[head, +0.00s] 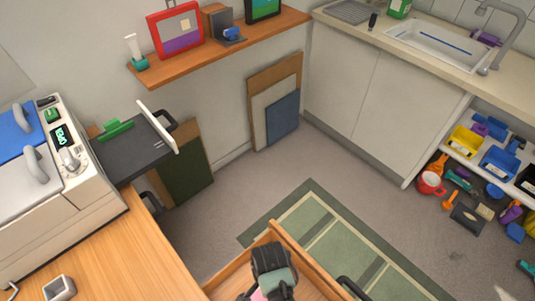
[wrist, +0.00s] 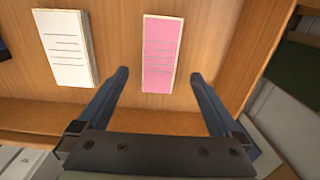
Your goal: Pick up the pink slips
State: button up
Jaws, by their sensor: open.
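The pink slips (wrist: 161,52) lie as a small pile with dark printed lines on a wooden surface, upper middle in the wrist view. My gripper (wrist: 160,77) is open and empty, its two fingertips spread wider than the pile, with the pile's near end between them in the picture. I cannot tell the height gap. In the head view, my wrist (head: 272,262) is over an open wooden drawer (head: 245,265) at the bottom; a bit of pink (head: 258,296) shows below it.
A pile of white slips (wrist: 66,46) lies left of the pink one. A dark blue item (wrist: 4,48) is at the left edge. Wooden drawer walls (wrist: 232,60) stand close on the right. A desk (head: 110,255) with a machine (head: 60,160) is at the left.

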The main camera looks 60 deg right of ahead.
aim_at(257, 296)
notch_tip(257, 296, down, 5)
jog(key=shift+s+r+b, duration=0.1)
jog(key=shift+b, duration=0.35)
jog(key=c, duration=1.5)
jog(key=shift+o, duration=0.2)
jog(key=shift+r, duration=0.15)
